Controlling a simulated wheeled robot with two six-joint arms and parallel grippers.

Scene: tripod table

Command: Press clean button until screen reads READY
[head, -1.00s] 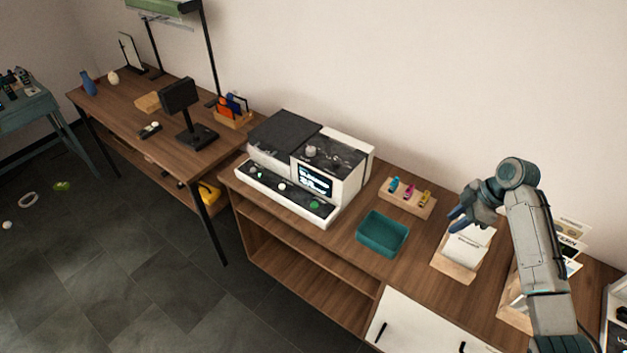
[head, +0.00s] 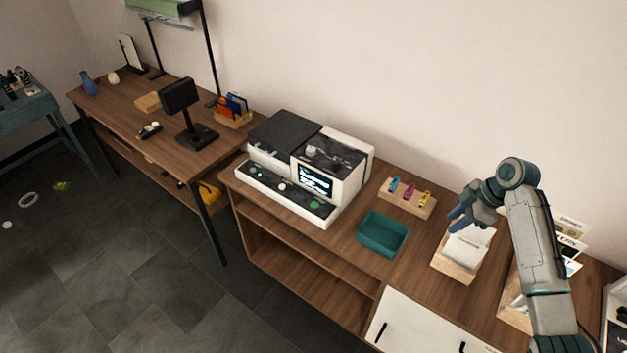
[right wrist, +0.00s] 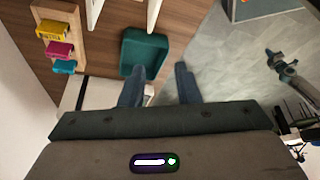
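The white and black machine (head: 300,170) stands on the wooden cabinet. Its small lit screen (head: 316,181) shows white text too small to read. A front panel carries several round buttons, one green (head: 314,205) near its right end and one white (head: 282,187) near its middle; their labels are unreadable. My right gripper (head: 456,220) hangs above the card holder, well right of the machine and touching nothing. In the right wrist view its two fingers (right wrist: 160,88) are apart and empty. A grey arm at that view's right edge seems to be my left, its gripper (right wrist: 272,54) unclear.
A teal tray (head: 382,240) and a wooden block with small coloured cartridges (head: 407,198) lie between the machine and my right gripper. A wooden card holder (head: 455,265) stands below the gripper. A desk (head: 130,110) with a black stand adjoins at left.

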